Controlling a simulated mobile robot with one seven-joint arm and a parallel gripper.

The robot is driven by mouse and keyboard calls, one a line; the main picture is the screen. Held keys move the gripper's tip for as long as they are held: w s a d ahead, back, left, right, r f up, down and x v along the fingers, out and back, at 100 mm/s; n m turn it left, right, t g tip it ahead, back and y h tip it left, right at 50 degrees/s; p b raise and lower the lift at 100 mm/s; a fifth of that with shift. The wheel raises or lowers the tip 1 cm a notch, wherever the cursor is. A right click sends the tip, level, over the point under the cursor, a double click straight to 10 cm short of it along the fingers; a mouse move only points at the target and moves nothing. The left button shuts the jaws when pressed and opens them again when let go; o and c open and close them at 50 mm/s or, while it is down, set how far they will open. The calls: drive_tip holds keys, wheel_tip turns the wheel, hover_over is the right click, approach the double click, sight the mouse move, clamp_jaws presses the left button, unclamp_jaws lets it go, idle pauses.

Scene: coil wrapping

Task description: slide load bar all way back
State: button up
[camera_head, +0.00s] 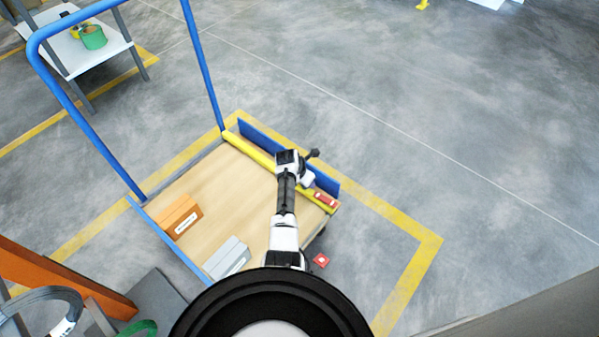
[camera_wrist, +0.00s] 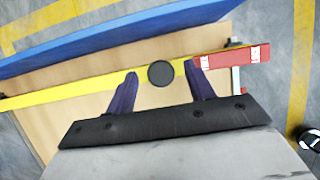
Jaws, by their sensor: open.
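The yellow load bar (camera_head: 250,152) lies across the wooden deck of a blue-framed cart, close to the blue side panel (camera_head: 262,141). It also shows in the wrist view (camera_wrist: 60,98), with a red labelled block (camera_wrist: 236,58) at its right end and a round black knob (camera_wrist: 160,73) on or just above it. My gripper (camera_wrist: 165,82) is open, its two dark fingers on either side of the knob. Whether the fingers touch the bar or knob I cannot tell. In the head view my arm hides part of the bar around my gripper (camera_head: 309,165).
An orange box (camera_head: 180,216) and a grey box (camera_head: 227,258) sit on the cart deck (camera_head: 225,180) at its near left side. A red piece (camera_head: 321,260) lies on the floor beside the cart. Bare deck lies between the boxes and the bar.

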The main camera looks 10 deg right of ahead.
drive_tip(key=p+v, duration=0.2)
drive_tip(key=v, duration=1)
drive_tip(key=shift+r, duration=0.2)
drive_tip(key=shift+d, duration=0.1)
